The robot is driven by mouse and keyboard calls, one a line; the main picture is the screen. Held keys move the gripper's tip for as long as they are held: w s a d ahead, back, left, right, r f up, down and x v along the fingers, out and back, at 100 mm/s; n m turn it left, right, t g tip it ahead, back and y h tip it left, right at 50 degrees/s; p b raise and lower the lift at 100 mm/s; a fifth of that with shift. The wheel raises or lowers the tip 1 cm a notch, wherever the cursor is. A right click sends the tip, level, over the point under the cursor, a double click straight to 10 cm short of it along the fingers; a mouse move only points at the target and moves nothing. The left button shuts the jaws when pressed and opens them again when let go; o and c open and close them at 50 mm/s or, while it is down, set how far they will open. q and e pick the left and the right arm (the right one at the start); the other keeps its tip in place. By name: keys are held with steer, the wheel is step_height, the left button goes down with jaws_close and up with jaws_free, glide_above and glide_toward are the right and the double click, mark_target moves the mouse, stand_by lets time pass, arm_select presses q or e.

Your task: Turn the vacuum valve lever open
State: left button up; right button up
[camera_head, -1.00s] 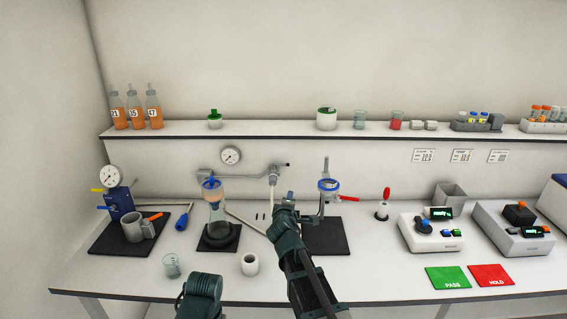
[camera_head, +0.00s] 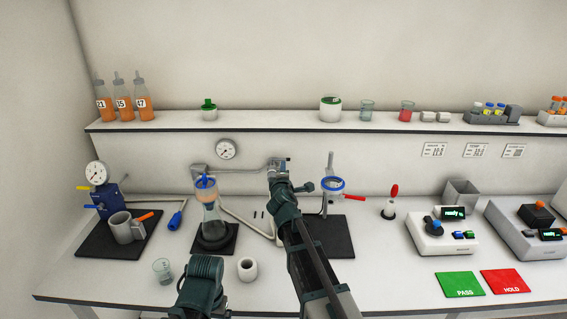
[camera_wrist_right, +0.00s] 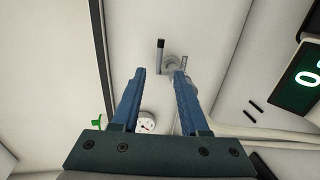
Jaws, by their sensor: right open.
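The vacuum valve (camera_wrist_right: 174,68) is a grey fitting at the end of the wall pipe. Its lever (camera_wrist_right: 160,56), a thin dark bar, shows in the right wrist view just beyond and between my fingertips. My right gripper (camera_wrist_right: 160,72) is open, with two blue fingers apart and nothing visibly held. I cannot tell whether a finger touches the valve. In the head view my right gripper (camera_head: 279,165) is at the valve end of the pipe and hides most of the valve and lever. My left gripper is out of view; only part of that arm shows at the bottom.
A vacuum gauge (camera_head: 225,149) hangs on the wall left of the valve. A filter flask (camera_head: 211,222) stands left of my right arm. A ring stand with a blue-rimmed funnel (camera_head: 332,185) is close on the right. The shelf edge (camera_head: 380,131) runs above.

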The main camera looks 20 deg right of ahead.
mark_target(281, 159)
steer(key=b+x, duration=0.1)
steer(key=x, duration=0.9)
steer(key=shift+w+b, duration=0.35)
steer(key=shift+b, duration=0.05)
steer(key=shift+d+f, duration=0.1)
jaws_close()
stand_by(0.8)
